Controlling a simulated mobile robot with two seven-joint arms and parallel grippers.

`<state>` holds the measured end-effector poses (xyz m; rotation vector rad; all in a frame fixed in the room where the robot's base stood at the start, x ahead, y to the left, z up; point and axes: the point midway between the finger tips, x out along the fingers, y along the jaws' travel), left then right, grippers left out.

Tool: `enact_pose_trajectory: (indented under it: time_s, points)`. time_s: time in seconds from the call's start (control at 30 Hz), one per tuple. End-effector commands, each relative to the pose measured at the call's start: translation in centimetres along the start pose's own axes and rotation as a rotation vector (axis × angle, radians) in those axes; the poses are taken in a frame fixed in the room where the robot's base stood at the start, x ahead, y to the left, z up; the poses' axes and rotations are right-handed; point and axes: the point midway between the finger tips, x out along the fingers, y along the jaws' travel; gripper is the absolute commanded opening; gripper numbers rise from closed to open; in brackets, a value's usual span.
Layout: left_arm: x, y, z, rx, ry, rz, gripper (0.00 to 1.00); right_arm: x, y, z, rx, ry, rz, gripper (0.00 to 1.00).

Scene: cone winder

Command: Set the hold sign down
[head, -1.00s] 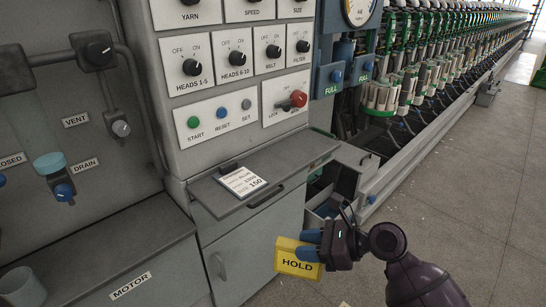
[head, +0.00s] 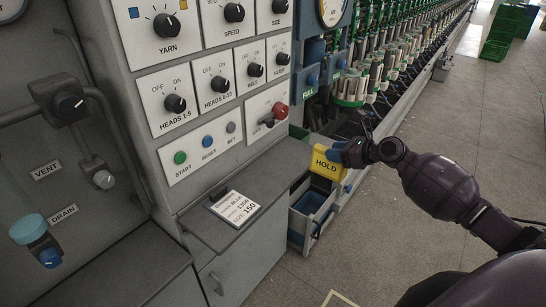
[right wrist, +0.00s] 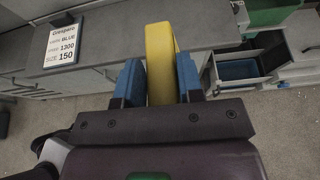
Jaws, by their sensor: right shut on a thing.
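The hold sign (head: 326,161) is a yellow block with HOLD in dark letters. My right gripper (head: 342,155) is shut on it and holds it in the air, beside the right end of the grey shelf (head: 264,182) below the control panel. In the right wrist view the yellow sign (right wrist: 161,64) stands between my two blue fingers (right wrist: 160,82), with the shelf (right wrist: 208,32) behind it. The sign's underside is hidden, and I cannot tell its exact height above the shelf. My left gripper is not in view.
An order card (head: 235,208) lies on the left part of the shelf; the shelf to its right looks clear. An open drawer with a blue bin (head: 312,203) is below the sign. The panel has knobs, buttons and a red-ended lever (head: 280,111).

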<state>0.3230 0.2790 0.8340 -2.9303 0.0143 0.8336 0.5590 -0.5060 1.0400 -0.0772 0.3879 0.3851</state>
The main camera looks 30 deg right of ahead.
Motion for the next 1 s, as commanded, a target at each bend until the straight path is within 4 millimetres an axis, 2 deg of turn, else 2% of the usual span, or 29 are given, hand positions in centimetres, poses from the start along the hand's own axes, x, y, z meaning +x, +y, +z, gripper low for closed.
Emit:
enact_pose_trajectory:
  time_s: [0.1, 0.7, 0.83, 1.0]
  points:
    - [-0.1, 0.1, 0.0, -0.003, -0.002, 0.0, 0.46, 2.3, 0.0, 1.2, -0.002, -0.006, 0.001, 0.1]
    - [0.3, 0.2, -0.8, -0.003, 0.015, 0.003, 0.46, 13.1, 0.1, 5.6, -0.002, -0.004, 0.002, 0.1]
    - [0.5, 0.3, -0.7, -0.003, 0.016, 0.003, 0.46, 14.5, 0.1, 6.1, -0.001, -0.002, 0.001, 0.1]
    - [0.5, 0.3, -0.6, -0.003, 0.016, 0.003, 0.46, 15.2, 0.1, 6.2, -0.001, 0.0, 0.001, 0.1]
